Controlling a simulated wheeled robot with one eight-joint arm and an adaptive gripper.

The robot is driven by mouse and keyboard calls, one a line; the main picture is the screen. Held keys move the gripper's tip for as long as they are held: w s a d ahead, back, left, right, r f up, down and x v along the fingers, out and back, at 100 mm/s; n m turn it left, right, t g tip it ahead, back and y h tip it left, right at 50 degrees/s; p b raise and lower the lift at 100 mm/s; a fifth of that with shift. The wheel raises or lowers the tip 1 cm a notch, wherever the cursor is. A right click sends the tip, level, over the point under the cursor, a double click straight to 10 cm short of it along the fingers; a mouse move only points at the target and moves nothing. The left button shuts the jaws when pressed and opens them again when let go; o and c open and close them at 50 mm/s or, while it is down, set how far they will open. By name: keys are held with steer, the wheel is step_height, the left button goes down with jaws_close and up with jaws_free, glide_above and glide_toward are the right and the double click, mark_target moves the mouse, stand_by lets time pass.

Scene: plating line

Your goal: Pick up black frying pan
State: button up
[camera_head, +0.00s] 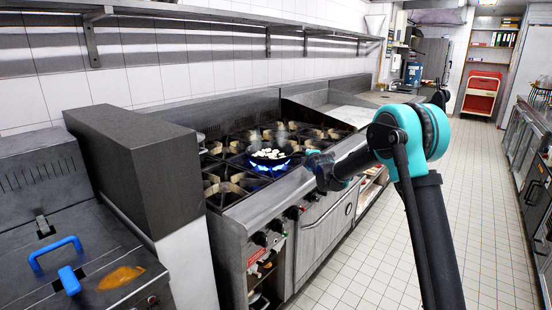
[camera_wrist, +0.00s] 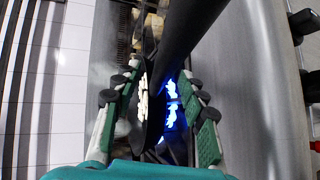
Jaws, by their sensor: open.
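The black frying pan (camera_head: 270,160) sits over a lit burner with blue flames (camera_head: 265,172) on the stove, with pale food pieces (camera_head: 266,153) in it and faint steam above. My gripper (camera_head: 316,166) is just right of the pan in the head view, its fingers partly hard to make out. In the wrist view my gripper (camera_wrist: 164,92) is open, one finger on each side of the pan (camera_wrist: 152,120). The pan's dark handle (camera_wrist: 190,35) runs up between and beyond the fingertips. I see no clear contact, and the fingers hold nothing.
The stove (camera_head: 222,198) has several other empty burner grates. A dark block-like unit (camera_head: 140,170) and a fryer with blue handles (camera_head: 60,258) stand to the left. A wall shelf (camera_head: 200,14) runs above. The tiled floor (camera_head: 390,240) is clear on the right.

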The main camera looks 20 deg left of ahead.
steer(key=shift+w+a+f, duration=0.25)
steer(key=shift+w+a, duration=0.1)
steer(key=shift+w, duration=0.25)
jaws_close()
steer(key=shift+r, duration=0.1)
